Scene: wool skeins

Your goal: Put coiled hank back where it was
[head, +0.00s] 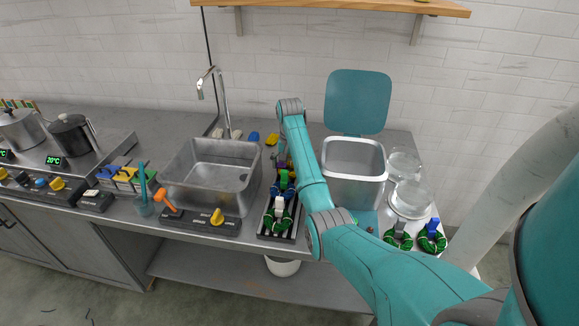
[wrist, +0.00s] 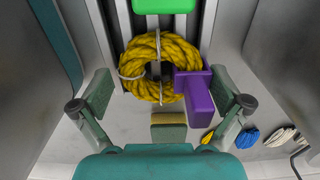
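A coiled yellow hank (wrist: 135,62) with white ties lies on a dark rack with pale slats in the wrist view. A purple block (wrist: 198,92) sits against its right side. My gripper (wrist: 162,93) is open, its two fingers apart to the left and right of the hank's near side and the purple block, with nothing held between them. In the head view the rack (head: 262,231) stands right of the sink, and my arm hides part of it. A green coil with a white block (head: 279,212) and one with a blue block (head: 284,184) lie on it.
Two green coils, one with a grey block (head: 399,237) and one with a blue block (head: 432,238), lie at the counter's front right. A metal bin (head: 353,185) with an open lid (head: 357,101) and clear round containers (head: 411,199) stand nearby. The sink (head: 213,177) is left.

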